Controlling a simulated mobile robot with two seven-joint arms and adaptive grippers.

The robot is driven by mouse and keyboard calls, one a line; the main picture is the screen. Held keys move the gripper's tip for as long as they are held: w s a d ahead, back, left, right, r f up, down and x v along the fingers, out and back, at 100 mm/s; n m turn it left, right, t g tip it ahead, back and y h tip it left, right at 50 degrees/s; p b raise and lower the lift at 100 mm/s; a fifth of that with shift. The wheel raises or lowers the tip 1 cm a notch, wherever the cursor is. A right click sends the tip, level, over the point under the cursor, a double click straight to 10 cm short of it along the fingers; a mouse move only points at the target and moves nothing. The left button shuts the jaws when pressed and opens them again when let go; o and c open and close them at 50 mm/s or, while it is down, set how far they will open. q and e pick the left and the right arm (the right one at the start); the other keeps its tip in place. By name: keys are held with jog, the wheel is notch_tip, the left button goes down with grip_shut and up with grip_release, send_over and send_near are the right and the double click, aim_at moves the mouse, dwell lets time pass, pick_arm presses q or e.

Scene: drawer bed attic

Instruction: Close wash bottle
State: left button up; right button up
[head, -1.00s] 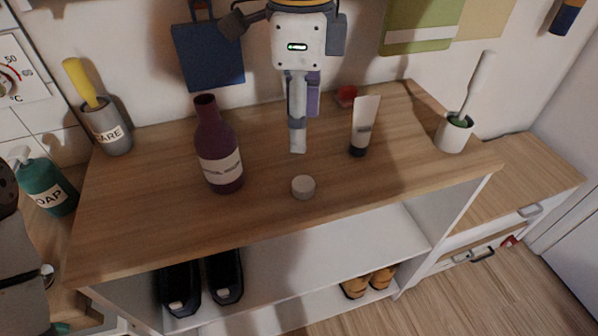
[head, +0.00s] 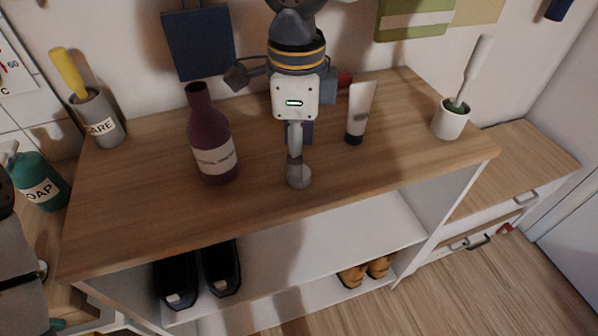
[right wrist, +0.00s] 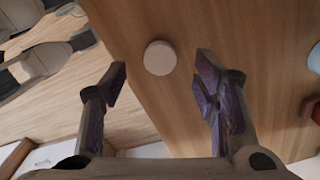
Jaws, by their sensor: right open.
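The purple wash bottle (head: 211,138) stands upright on the wooden top at left of centre in the head view, with a pale label and an open, uncapped neck. A small pale round cap (head: 303,178) lies on the wood to its right, near the front edge. My right gripper (head: 296,165) comes down from above over the cap and partly hides it. In the right wrist view the cap (right wrist: 160,57) shows between and just beyond the fingertips of my open right gripper (right wrist: 161,69), apart from both. My left gripper is not in view.
A white tube (head: 360,110) stands right of my right gripper. A white brush holder (head: 452,120) is at the right end. A grey holder with a yellow handle (head: 101,120) and a green soap bottle (head: 40,182) are at left. Shoes (head: 220,270) are on the shelf below.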

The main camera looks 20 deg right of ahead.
notch_tip(320, 180, down, 4)
jog(key=shift+d+f, duration=0.15)
jog(key=c, duration=0.8)
